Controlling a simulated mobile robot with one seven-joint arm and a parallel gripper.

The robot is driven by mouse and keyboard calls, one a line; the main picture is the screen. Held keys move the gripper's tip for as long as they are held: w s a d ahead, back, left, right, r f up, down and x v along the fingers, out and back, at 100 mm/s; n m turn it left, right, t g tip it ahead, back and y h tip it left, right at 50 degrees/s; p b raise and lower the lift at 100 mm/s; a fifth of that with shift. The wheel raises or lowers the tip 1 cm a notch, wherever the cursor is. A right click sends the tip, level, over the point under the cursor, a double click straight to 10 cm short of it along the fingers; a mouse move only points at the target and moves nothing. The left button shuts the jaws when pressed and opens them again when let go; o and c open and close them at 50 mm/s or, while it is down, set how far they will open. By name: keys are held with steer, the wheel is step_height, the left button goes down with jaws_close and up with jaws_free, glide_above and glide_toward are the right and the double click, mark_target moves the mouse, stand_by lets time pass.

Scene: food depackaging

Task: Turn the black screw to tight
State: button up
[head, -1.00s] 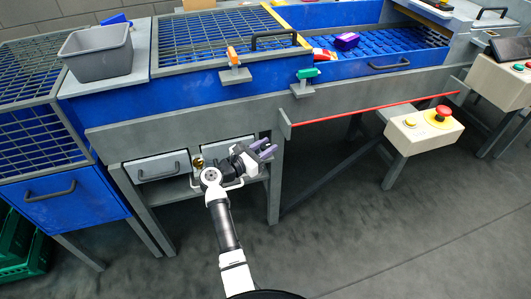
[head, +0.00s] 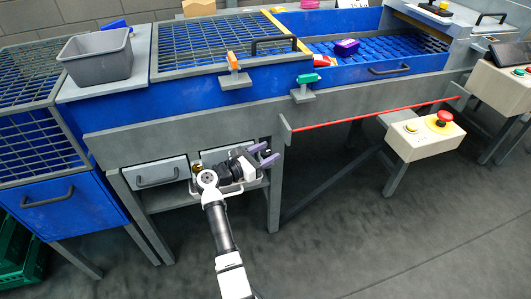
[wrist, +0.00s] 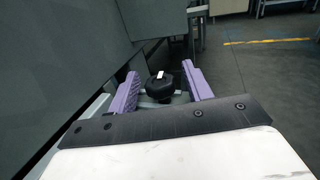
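The black screw (wrist: 158,88) is a dark round knob with a small white mark on its top. In the wrist view it shows ahead of my gripper (wrist: 164,82), in the gap between the two purple fingers. The fingers stand apart on either side of it, and no contact is visible. In the head view my gripper (head: 264,154) is beside the lower front of the blue and grey machine, near a grey leg. I cannot make out the screw in the head view.
Grey drawers (head: 156,173) lie left of my gripper under the machine. A red bar (head: 370,115) runs along the front to the right. A control box with a red button (head: 444,114) sticks out farther right. The floor in front is clear.

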steer(key=b+v, duration=0.1)
steer(key=v, duration=0.6)
steer(key=shift+s+a, duration=0.2)
stand_by(0.4)
